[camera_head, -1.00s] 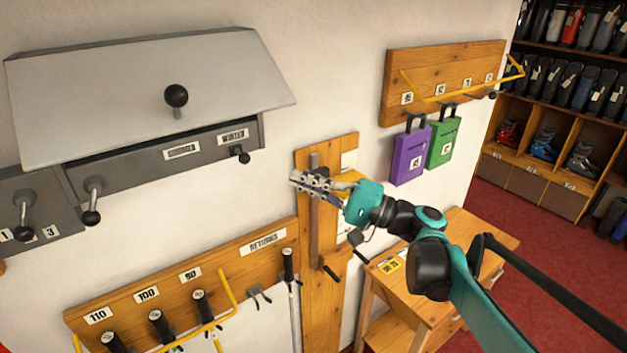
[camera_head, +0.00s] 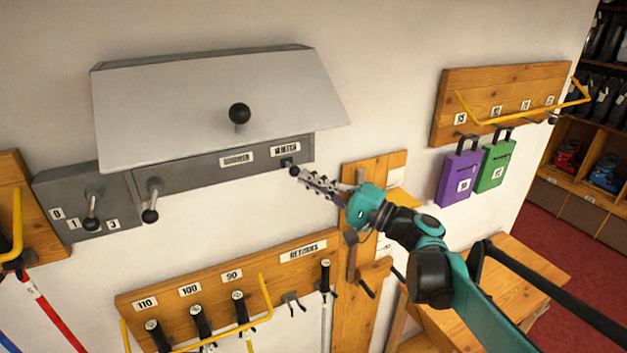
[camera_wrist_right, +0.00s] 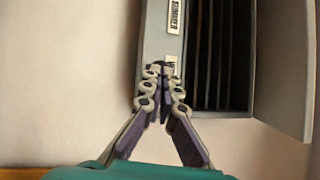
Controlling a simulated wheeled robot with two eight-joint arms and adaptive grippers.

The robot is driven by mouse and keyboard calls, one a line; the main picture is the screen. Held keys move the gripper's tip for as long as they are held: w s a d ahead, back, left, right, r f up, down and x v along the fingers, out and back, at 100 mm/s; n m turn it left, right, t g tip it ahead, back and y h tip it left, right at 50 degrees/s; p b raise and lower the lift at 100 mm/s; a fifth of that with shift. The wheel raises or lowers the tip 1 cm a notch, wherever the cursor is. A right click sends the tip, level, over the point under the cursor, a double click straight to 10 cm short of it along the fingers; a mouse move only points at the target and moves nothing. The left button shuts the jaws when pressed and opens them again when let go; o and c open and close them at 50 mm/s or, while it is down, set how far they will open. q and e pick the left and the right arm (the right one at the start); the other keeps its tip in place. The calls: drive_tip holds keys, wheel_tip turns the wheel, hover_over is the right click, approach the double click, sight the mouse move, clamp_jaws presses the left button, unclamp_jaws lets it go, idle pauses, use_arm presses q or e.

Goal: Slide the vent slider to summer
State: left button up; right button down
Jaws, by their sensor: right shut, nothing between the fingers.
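The vent slider is a small dark knob (camera_head: 294,170) on the front strip of the grey vent housing (camera_head: 205,173). It sits at the right end, below the right-hand label (camera_head: 286,149), which read WINTER a second ago. The other label (camera_head: 237,160) is to its left and blurred. My right gripper (camera_head: 304,177) is shut and empty, its tips right beside the knob; I cannot tell if they touch. In the wrist view the closed tips (camera_wrist_right: 164,76) lie over the strip near a label (camera_wrist_right: 172,63) and largely hide the knob. My left gripper is not in view.
A sloped grey flap (camera_head: 190,110) with a black knob (camera_head: 239,113) overhangs the strip. A lever (camera_head: 151,201) hangs at its left end, beside a numbered switch box (camera_head: 65,205). Below is a wooden RETURNS rack (camera_head: 190,290) with a yellow rail.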

drive_tip(key=s+a, duration=0.4)
drive_tip(key=a, duration=0.6)
drive_tip(key=shift+a, duration=0.35)
drive_tip(key=shift+s, duration=0.15)
